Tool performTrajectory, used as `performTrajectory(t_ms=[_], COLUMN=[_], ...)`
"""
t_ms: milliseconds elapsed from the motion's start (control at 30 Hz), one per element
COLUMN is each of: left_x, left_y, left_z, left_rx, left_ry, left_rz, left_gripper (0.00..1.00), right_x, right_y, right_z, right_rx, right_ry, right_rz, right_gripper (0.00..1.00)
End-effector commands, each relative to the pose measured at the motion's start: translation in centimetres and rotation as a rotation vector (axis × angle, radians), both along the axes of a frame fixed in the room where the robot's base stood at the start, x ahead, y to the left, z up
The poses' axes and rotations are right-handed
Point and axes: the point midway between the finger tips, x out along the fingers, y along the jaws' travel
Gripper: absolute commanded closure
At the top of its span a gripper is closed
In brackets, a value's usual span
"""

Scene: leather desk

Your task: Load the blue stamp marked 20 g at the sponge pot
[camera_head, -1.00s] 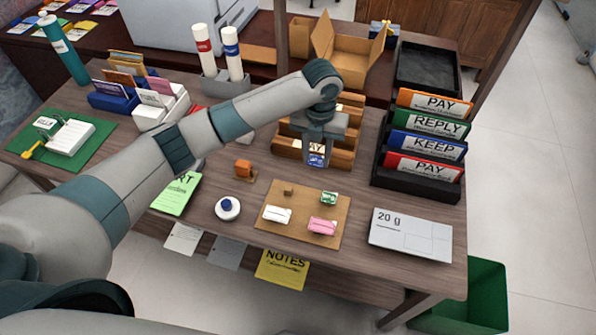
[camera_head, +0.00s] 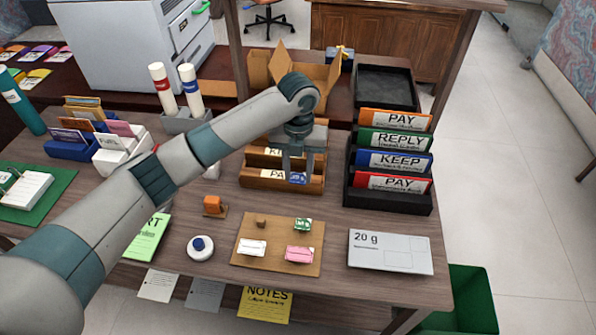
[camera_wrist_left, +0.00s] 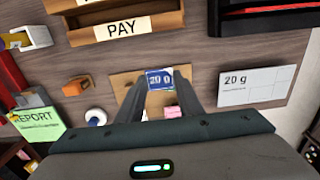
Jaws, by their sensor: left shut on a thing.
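My left gripper (camera_head: 297,174) is shut on a small blue stamp marked 20 g (camera_head: 297,179), in front of the wooden sorter's PAY shelf. In the left wrist view the stamp (camera_wrist_left: 159,78) sits between the fingertips (camera_wrist_left: 160,88), its print facing the camera. The sponge pot (camera_head: 200,248) is a round white dish with a blue middle. It stands on the desk left of the brown mat, apart from the gripper and nearer the front edge. It also shows in the left wrist view (camera_wrist_left: 96,116), partly hidden. My right gripper is out of view.
The brown mat (camera_head: 240,262) holds several small stamp-like pieces. A grey envelope marked 20 g (camera_head: 372,258) lies to its right. An orange block (camera_head: 213,205) stands behind the pot. The wooden sorter (camera_head: 257,182) and black folder rack (camera_head: 388,202) stand behind.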

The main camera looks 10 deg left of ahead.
Motion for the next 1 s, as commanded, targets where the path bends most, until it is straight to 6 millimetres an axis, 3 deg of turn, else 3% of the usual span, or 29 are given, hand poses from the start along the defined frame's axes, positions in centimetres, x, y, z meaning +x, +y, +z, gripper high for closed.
performTrajectory(t_ms=[267, 467, 1000], left_x=[-0.1, -0.7, -4.2], left_y=[0.2, 1.0, 4.5], left_z=[0.2, 0.7, 3.3], left_rx=[0.000, 0.001, 0.001], left_ry=[-0.001, -0.001, -0.002], left_rz=[0.047, 0.219, 1.075], left_gripper=[0.85, 0.85, 0.85], right_x=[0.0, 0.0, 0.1], right_y=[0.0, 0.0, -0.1], right_z=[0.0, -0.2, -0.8], right_rx=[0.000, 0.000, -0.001], right_ry=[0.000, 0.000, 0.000], right_rz=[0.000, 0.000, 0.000], right_gripper=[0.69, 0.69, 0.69])
